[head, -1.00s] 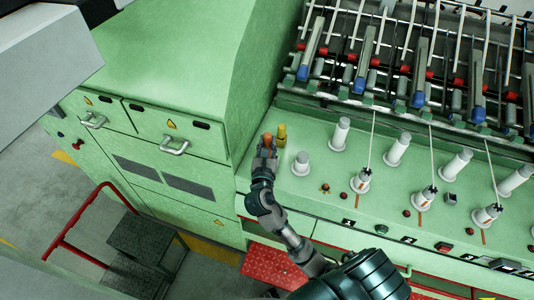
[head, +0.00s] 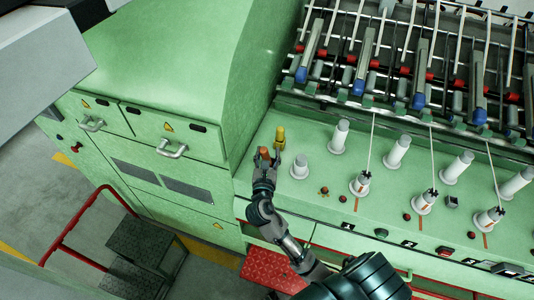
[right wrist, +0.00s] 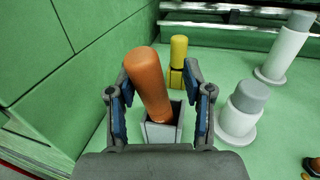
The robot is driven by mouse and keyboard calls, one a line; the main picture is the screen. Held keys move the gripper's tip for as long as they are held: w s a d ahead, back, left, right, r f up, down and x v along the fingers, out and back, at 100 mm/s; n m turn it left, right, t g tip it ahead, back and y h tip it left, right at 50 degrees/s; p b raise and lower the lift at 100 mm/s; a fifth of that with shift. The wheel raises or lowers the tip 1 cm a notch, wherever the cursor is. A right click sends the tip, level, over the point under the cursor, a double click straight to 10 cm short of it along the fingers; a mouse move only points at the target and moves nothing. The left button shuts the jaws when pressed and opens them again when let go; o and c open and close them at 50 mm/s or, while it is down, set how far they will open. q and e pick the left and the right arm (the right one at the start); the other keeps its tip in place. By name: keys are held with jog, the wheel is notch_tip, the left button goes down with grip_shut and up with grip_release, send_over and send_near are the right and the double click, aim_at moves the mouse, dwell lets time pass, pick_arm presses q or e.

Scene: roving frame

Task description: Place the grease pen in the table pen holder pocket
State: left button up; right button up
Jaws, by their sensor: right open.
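The thick orange cylinder, which looks like the grease pen (right wrist: 147,82), stands in a grey square pocket holder (right wrist: 163,128) in the right wrist view. It leans a little to the left, its lower end hidden inside the pocket. My right gripper (right wrist: 160,108) is open, with one finger on each side of the pen and gaps visible between them. In the head view the pen's orange top (head: 264,151) shows at the tip of my right gripper (head: 264,163). My left gripper is not in view.
A yellow cylinder (right wrist: 179,51) stands just behind the pen. A short white-grey spool (right wrist: 241,106) stands to the right, with several taller ones (head: 397,150) along the green ledge. A green machine wall (right wrist: 62,75) rises close on the left.

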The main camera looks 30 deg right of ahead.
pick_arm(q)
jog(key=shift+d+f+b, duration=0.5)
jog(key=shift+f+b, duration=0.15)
pick_arm(e)
jog(key=v, duration=1.1)
jog(key=shift+s+d, duration=0.2)
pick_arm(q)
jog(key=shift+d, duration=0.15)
pick_arm(e)
jog(key=shift+f, duration=0.1)
